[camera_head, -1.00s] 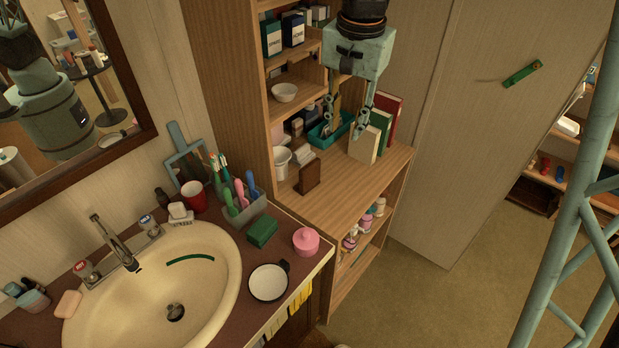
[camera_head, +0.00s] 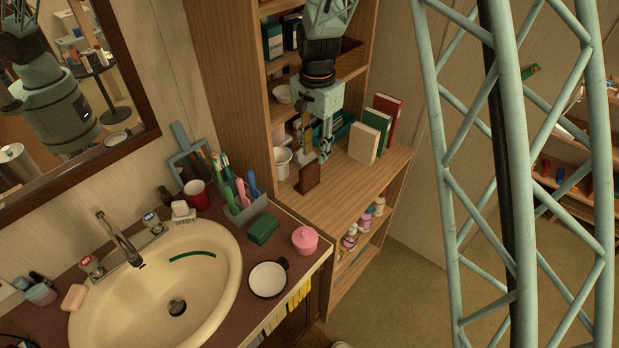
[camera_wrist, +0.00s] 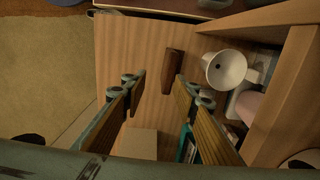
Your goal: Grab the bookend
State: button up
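The bookend, which I take to be the small dark brown wooden block (camera_head: 310,179), stands upright on the wooden shelf top (camera_head: 345,185), near its front left. My gripper (camera_head: 313,158) is just above and behind it in the head view, pointing down. In the wrist view the bookend (camera_wrist: 173,70) lies ahead of the gap between my two fingers, nearer the right finger. My gripper (camera_wrist: 160,84) is open and empty. I cannot tell whether a finger touches the bookend.
A white cup (camera_head: 282,162) stands left of the bookend and shows close by in the wrist view (camera_wrist: 224,70). Cream, green and red books (camera_head: 375,132) stand to the right. A teal tray (camera_head: 338,130) is behind. The shelf's front right is clear.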

aim_at(310, 165)
jog(key=shift+m, duration=0.3)
jog(key=f, duration=0.1)
jog(key=a+f, duration=0.1)
jog(key=f, duration=0.1)
jog(key=w+f, duration=0.1)
jog(key=shift+w+a+f, duration=0.1)
jog(key=shift+a+f, duration=0.1)
jog(key=shift+a, duration=0.15)
jog(key=shift+f, duration=1.15)
jog(key=shift+w+f+b, duration=0.1)
jog(key=shift+f+b, duration=0.2)
jog(key=shift+f, duration=2.3)
jog(key=shift+c, duration=0.4)
grip_shut()
